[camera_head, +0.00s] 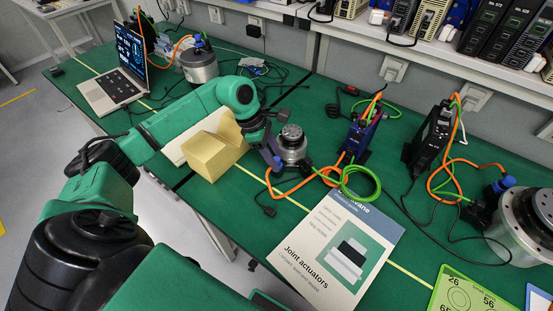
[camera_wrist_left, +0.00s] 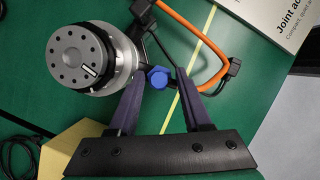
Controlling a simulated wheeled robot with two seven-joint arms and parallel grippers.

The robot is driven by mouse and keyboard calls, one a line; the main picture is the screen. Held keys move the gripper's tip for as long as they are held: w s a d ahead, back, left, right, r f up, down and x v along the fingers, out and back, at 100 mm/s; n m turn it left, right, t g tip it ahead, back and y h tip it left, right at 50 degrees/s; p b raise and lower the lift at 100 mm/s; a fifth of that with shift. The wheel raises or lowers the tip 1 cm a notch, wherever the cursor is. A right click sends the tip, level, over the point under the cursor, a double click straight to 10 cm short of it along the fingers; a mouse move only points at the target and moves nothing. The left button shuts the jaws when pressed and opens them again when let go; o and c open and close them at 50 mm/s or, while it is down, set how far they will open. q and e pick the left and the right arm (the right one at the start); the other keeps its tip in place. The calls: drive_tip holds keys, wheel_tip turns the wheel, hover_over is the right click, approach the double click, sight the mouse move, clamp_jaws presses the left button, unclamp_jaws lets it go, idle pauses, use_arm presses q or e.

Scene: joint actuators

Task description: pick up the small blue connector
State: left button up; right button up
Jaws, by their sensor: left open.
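The small blue connector (camera_wrist_left: 158,77) shows in the left wrist view beside a silver round actuator (camera_wrist_left: 80,60), with a dark cable next to it. My left gripper (camera_wrist_left: 160,80) is open, its two dark fingers on either side of the connector in that view. The left finger appears closer to it; I cannot tell whether it touches. In the head view, my left gripper (camera_head: 273,160) is low by the small silver actuator (camera_head: 291,146) at the table's middle. There the gripper largely hides the connector. My right gripper is not in view.
A yellow block (camera_head: 213,152) stands left of the gripper. A Joint actuators booklet (camera_head: 338,245) lies in front. A blue drive unit (camera_head: 361,134) with orange and green cables stands right. Larger actuators stand at back left (camera_head: 199,66) and far right (camera_head: 527,225).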

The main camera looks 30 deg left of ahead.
use_arm(q)
drive_tip(key=shift+w+d+f, duration=0.1)
drive_tip(key=shift+d+f, duration=0.15)
drive_tip(key=shift+f, duration=0.35)
clamp_jaws()
